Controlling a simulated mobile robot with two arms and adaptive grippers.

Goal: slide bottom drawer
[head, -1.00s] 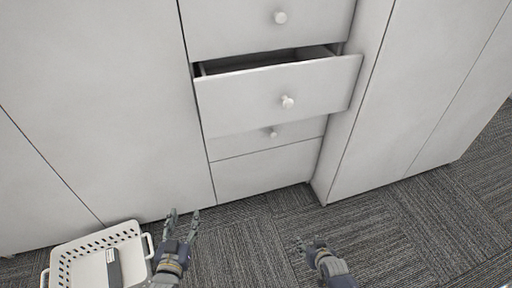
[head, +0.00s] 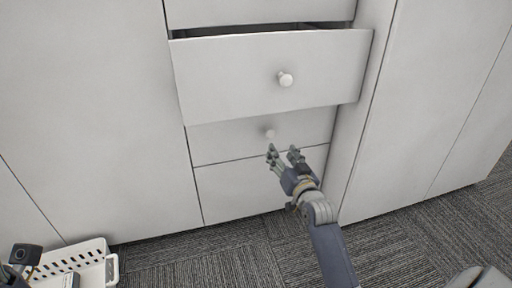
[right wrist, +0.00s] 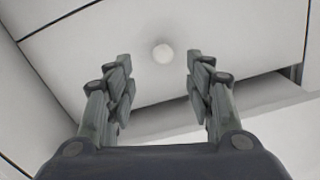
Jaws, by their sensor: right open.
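The grey-white cabinet has a stack of drawers with round white knobs. A drawer (head: 230,85) in the stack stands pulled out. Below it is a closed drawer (head: 225,137) with a small knob (head: 269,133), partly shaded. The lowest panel (head: 225,195) shows no visible knob. My right gripper (head: 281,151) is open and empty, just below the small knob. In the right wrist view a knob (right wrist: 162,53) lies between and beyond the open fingertips (right wrist: 160,72), apart from them. A dark part of my left arm (head: 22,257) shows at the lower left; its fingers are not clear.
A white perforated basket (head: 85,258) stands on the carpet at the lower left, with a dark item in it. The pulled-out drawer overhangs the closed drawer. Tall plain panels flank the stack. Patterned grey carpet (head: 400,245) is open at the lower right.

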